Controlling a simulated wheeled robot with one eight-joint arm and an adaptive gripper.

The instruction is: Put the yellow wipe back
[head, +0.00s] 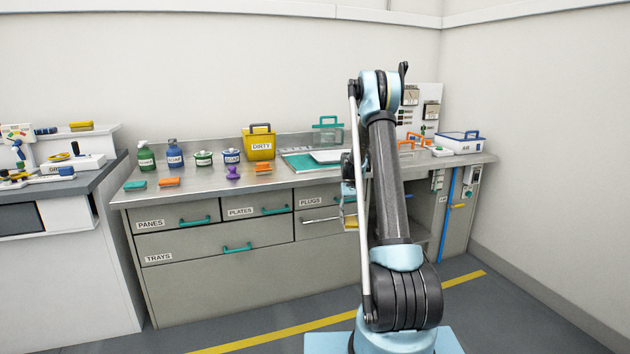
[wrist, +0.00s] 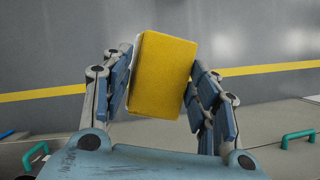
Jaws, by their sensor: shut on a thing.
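The yellow wipe (wrist: 165,82) is a thick yellow block with a pale edge on its left side. My gripper (wrist: 158,72) is shut on it, with one finger pad at each side, and the wipe sits slightly tilted between them. Beyond it the wrist view shows grey floor with a yellow line. In the head view the wipe (head: 351,222) is a small yellow patch in front of the drawers, below the counter top. My arm hides much of the gripper there.
On the steel counter (head: 200,195) stand a green bottle (head: 146,155), a blue bottle (head: 174,153), a yellow DIRTY bin (head: 258,149), a teal wipe (head: 135,185) and orange wipes (head: 169,181). A yellow block (head: 81,126) lies on the left bench. Drawer handles (head: 237,248) stick out.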

